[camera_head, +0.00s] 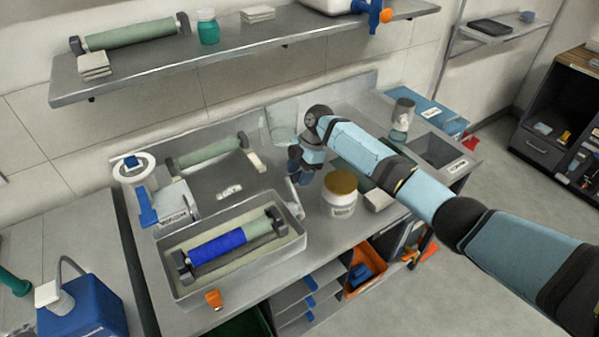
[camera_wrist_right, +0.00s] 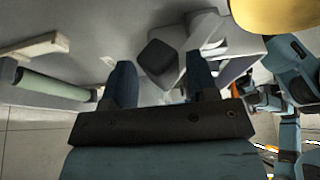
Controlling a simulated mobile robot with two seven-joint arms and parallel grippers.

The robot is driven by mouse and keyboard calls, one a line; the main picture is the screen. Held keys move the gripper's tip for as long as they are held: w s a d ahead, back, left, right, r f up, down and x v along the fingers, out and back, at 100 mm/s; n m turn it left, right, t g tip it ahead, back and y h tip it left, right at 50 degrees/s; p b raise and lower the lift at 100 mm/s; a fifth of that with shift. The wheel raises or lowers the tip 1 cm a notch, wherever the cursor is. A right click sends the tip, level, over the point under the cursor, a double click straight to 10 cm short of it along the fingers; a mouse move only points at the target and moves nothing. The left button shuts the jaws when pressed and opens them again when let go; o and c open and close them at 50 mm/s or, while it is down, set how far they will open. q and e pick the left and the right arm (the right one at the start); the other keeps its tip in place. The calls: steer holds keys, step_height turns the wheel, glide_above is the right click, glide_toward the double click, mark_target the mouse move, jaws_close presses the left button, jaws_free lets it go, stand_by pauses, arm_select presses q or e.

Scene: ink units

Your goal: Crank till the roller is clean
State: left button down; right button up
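The roller (camera_head: 232,240) lies in a grey tray (camera_head: 178,283) at the front of the bench. Most of it is covered in blue ink; its right end is pale green. A light crank arm (camera_head: 296,192) stands at the tray's right end. In the right wrist view, a dark knob on a pale part (camera_wrist_right: 160,58), which looks like the crank, lies just beyond the gap between the fingers. My right gripper (camera_head: 299,170) points down above the crank. Its fingers are apart with nothing visibly held (camera_wrist_right: 161,82). My left gripper does not show.
A white jar with a tan lid (camera_head: 340,194) stands close to the right of the crank. A green roller (camera_head: 210,152) lies behind the tray. A white and blue device (camera_head: 143,185) stands at the left. The shelf (camera_head: 230,53) hangs above the back.

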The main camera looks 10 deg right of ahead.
steer(key=b+v, duration=0.1)
steer(key=v, duration=1.2)
steer(key=shift+r+b, duration=0.35)
steer(key=shift+d, duration=0.15)
steer(key=shift+o, duration=0.5)
